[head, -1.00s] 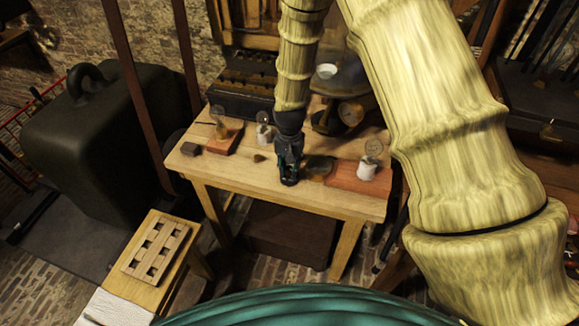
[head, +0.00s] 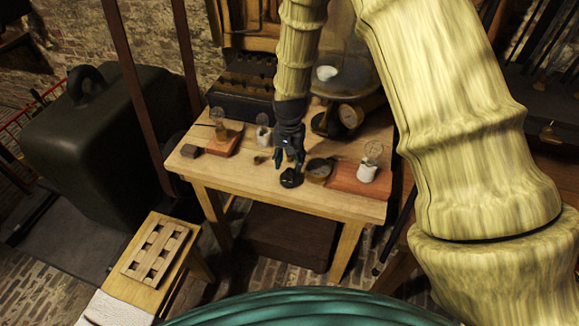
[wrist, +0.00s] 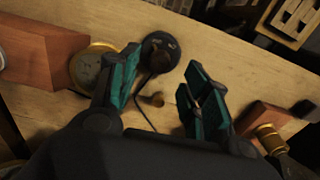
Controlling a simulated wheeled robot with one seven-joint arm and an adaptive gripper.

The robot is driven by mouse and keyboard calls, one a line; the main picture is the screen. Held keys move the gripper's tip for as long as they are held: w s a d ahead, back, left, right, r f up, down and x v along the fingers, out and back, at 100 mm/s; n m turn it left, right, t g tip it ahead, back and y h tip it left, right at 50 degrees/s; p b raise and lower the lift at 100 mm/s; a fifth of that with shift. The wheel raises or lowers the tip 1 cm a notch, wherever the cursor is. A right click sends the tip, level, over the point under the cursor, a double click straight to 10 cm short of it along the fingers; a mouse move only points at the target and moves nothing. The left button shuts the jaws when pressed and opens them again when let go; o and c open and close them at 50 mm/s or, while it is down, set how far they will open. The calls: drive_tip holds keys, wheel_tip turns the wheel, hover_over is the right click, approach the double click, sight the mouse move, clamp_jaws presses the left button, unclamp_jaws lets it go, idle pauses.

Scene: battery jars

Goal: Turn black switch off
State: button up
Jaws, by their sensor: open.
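The black switch (head: 291,178) is a small round dark piece near the front edge of the wooden table (head: 300,200). In the wrist view the black switch (wrist: 160,52) lies just beyond my fingertips, with a thin dark cord running from it. Whether it is on or off I cannot tell. My gripper (head: 288,158) is above the table, just behind the switch in the head view. In the wrist view my gripper (wrist: 161,76) has its teal-padded fingers spread apart, with nothing held between them.
A small brown knob (wrist: 152,99) lies near the cord. Another jar (head: 263,135) stands behind on the left. The table front is mostly clear.

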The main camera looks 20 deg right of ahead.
sight(290, 170)
wheel_tip(290, 170, up, 8)
idle(0.4)
idle(0.5)
